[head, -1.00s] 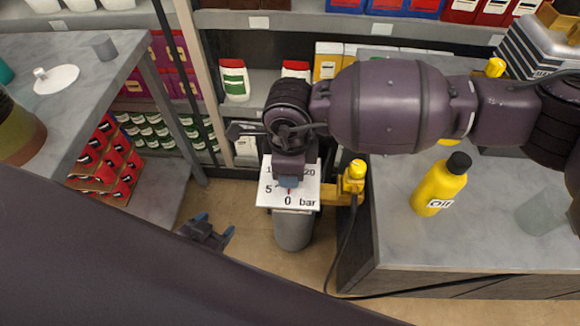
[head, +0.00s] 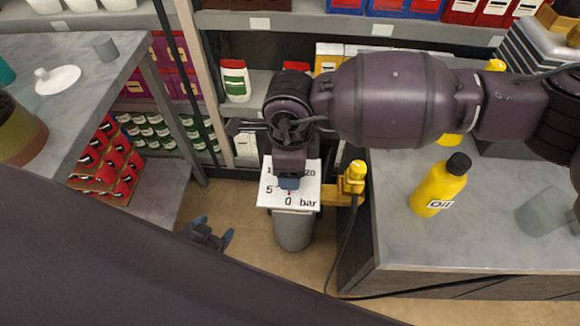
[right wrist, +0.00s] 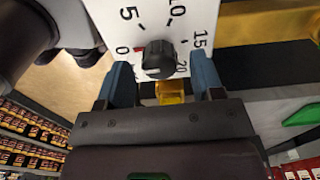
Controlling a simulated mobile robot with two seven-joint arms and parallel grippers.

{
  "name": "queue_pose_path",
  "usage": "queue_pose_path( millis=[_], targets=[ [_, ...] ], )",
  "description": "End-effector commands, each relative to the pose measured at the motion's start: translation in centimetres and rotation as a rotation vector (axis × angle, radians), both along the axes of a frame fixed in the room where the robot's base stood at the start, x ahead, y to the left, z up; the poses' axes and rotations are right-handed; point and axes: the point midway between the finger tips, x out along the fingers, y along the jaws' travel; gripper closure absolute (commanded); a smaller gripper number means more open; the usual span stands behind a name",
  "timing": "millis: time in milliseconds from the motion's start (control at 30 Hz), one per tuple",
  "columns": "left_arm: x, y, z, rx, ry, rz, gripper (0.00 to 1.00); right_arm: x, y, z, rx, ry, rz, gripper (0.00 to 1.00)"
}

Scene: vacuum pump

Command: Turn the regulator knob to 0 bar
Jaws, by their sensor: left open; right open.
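The regulator's white dial plate (head: 308,190) faces up at the centre of the head view, with 0 at its near edge. In the right wrist view the dark knob (right wrist: 159,60) sits on the plate (right wrist: 190,12), with a red mark next to the 0. Which way the knob points is not clear. My right gripper (right wrist: 163,78) is open, one blue-grey finger on each side of the knob's near part, with gaps showing. In the head view the right gripper (head: 289,183) hides the knob. My left gripper (head: 214,235) is open and empty, low and left of the dial.
A yellow fitting (head: 354,178) with a black hose stands right of the dial, beside a grey workbench (head: 420,250). A yellow oil bottle (head: 438,188) stands on that bench. Another table (head: 75,110) is at left. Stocked shelves line the back.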

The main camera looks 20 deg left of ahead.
Motion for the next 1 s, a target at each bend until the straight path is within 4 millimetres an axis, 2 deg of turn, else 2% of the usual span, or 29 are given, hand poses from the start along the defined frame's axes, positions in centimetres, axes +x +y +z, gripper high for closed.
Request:
queue_pose_path(
  millis=[33,300,500,700,1000],
  targets=[
    [0.2,0.0,0.4,0.000,-0.008,-0.001,0.33,0.1,0.0,1.1,0.002,-0.004,0.000,0.39],
    [0.6,-0.1,0.9,-0.002,-0.020,0.000,0.33,0.1,0.0,6.1,0.002,-0.004,0.000,0.39],
    [0.4,0.0,0.9,-0.003,-0.016,0.003,0.33,0.0,0.0,8.5,0.002,-0.004,0.000,0.39],
    [-0.1,0.0,0.8,-0.002,-0.007,0.006,0.33,0.0,0.0,9.3,0.001,-0.001,0.000,0.39],
    [-0.1,0.1,0.7,-0.002,-0.006,0.006,0.33,0.0,0.0,9.3,0.001,-0.001,0.000,0.39]
  ],
)
